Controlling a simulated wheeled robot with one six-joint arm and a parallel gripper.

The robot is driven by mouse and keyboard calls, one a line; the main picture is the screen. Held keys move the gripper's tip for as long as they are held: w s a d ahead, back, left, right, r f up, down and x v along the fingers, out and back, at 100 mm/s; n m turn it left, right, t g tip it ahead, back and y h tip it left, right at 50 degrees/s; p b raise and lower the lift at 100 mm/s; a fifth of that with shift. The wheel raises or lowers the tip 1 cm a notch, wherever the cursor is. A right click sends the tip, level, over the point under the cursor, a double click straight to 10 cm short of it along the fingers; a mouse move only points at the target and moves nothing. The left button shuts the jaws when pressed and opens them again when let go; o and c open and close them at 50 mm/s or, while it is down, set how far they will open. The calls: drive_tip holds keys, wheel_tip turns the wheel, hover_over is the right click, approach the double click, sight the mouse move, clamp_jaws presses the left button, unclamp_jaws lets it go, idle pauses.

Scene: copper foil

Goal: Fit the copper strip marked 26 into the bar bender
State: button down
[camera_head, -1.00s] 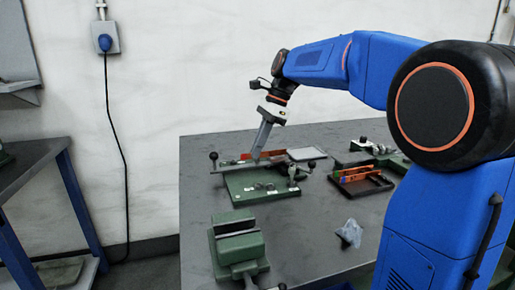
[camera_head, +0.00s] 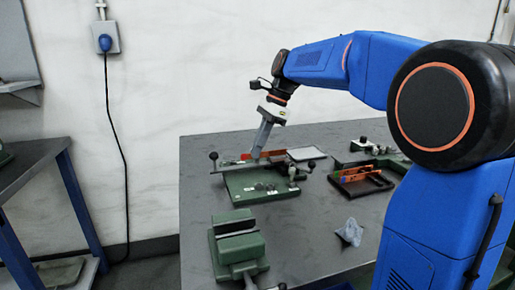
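The bar bender (camera_head: 262,184) is a green base plate with a grey bar across it and black knobs, on the dark workbench. My gripper (camera_head: 257,153) points down at the bender's bar from above. A copper-coloured strip (camera_head: 277,153) shows along the back of the bar, on both sides of my gripper's tip. It looks in line with the bar, but I cannot tell whether it is seated or held. Its number cannot be read. More copper strips (camera_head: 360,172) stand in a dark tray (camera_head: 378,186) to the right. My fingertips are too small to judge.
A green vise (camera_head: 237,246) stands at the bench's front left. A crumpled grey-blue cloth-like piece (camera_head: 350,232) lies in front of the tray. A flat grey plate (camera_head: 306,153) lies behind the bender. Another green device (camera_head: 365,145) is at the back right.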

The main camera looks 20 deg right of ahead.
drive_tip(key=shift+w+d+f, duration=0.1)
drive_tip(key=shift+f, duration=0.05)
idle(0.8)
drive_tip(key=shift+r, duration=0.45)
idle(1.4)
drive_tip(key=c, duration=2.4)
unclamp_jaws()
drive_tip(key=shift+o, duration=0.2)
drive_tip(key=shift+r, duration=0.2)
drive_tip(key=shift+r, duration=1.25)
drive_tip(key=shift+o, duration=0.7)
